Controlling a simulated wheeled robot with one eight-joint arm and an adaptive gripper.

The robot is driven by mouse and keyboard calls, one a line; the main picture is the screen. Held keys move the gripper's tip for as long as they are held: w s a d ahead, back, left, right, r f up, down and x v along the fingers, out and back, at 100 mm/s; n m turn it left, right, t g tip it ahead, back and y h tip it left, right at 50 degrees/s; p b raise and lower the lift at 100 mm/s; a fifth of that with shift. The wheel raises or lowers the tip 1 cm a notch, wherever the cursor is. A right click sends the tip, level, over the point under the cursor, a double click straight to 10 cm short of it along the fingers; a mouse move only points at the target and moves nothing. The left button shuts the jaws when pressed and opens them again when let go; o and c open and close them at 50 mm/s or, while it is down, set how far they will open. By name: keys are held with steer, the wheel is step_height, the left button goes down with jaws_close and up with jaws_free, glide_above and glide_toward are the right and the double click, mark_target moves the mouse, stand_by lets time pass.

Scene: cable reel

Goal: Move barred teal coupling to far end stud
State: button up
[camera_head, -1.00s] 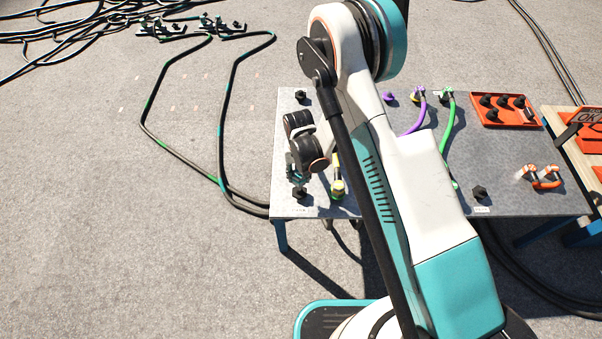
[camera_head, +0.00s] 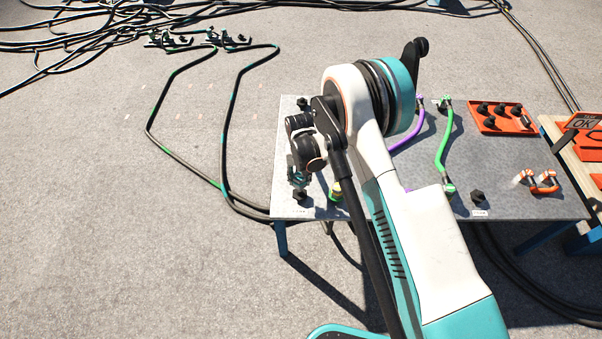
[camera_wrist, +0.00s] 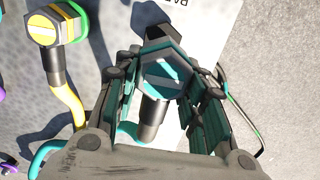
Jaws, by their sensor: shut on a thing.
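The barred teal coupling (camera_wrist: 166,78) has a teal hex head with a bar across its face, a dark sleeve and a teal cable. In the wrist view it sits between the two fingers of my gripper (camera_wrist: 165,85), which is shut on it. In the head view my gripper (camera_head: 298,175) is over the table's left end, mostly hidden by my wrist. A dark stud (camera_head: 302,197) stands at the near left corner close to it. Another dark stud (camera_head: 302,103) stands at the back left corner. The coupling's contact with any stud is unclear.
A barred yellow coupling (camera_wrist: 56,26) is beside the teal one. A green cable (camera_head: 442,150) and a purple cable (camera_head: 408,140) lie on the table (camera_head: 520,205). A stud (camera_head: 478,197), an orange tray (camera_head: 500,118) and an orange-and-white cable piece (camera_head: 542,182) are at right.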

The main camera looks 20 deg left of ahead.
steer(key=shift+f+b, duration=0.3)
steer(key=shift+f, duration=2.2)
steer(key=shift+f, duration=0.45)
steer(key=o, duration=1.2)
steer(key=shift+o, duration=0.2)
steer(key=shift+r, duration=0.15)
step_height(320, 180, up, 12)
steer(key=shift+f, duration=0.1)
